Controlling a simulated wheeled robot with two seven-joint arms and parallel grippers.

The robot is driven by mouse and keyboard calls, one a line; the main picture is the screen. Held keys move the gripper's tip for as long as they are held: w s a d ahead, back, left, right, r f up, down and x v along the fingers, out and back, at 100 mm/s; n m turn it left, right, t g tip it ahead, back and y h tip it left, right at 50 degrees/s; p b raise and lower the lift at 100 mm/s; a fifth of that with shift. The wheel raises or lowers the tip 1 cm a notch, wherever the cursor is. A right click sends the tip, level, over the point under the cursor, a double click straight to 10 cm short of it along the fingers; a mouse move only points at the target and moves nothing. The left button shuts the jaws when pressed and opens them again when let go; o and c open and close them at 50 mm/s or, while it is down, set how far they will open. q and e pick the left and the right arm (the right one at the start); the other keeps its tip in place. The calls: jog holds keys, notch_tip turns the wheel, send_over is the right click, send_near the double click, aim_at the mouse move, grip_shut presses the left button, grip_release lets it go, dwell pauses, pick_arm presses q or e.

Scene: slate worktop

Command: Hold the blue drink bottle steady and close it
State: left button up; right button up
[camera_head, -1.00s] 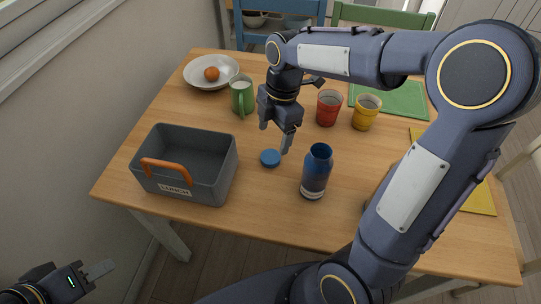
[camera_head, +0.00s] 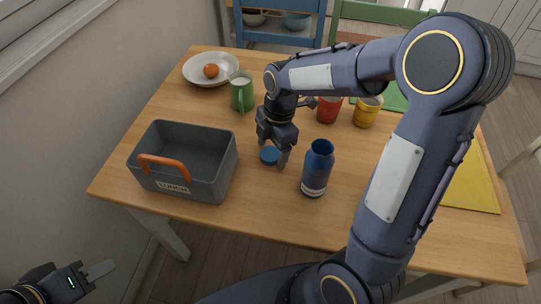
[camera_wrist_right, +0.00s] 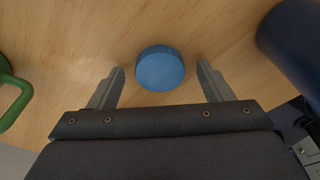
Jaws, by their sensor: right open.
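The blue drink bottle (camera_head: 317,169) stands upright and open-topped on the wooden table, right of the lunch box. Its blue lid (camera_head: 269,155) lies flat on the table to the left of the bottle. My right gripper (camera_head: 272,157) is low over the lid, pointing down. In the right wrist view the lid (camera_wrist_right: 160,68) is between the open fingers, with a gap on each side, and slightly beyond their tips. Part of the bottle (camera_wrist_right: 295,45) shows at the right there. My left gripper (camera_head: 98,270) is at the lower left, off the table; its finger opening is unclear.
A grey lunch box (camera_head: 215,170) with an orange handle stands left of the lid. A green mug (camera_head: 241,92), a red cup (camera_head: 328,109) and a yellow cup (camera_head: 367,111) stand behind. Table front is clear.

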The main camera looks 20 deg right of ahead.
aim_at(272, 153)
jog(key=shift+f, duration=0.1)
jog(key=c, duration=1)
jog(key=shift+c, duration=0.2)
notch_tip(272, 153, up, 10)
jog(key=p, duration=0.2)
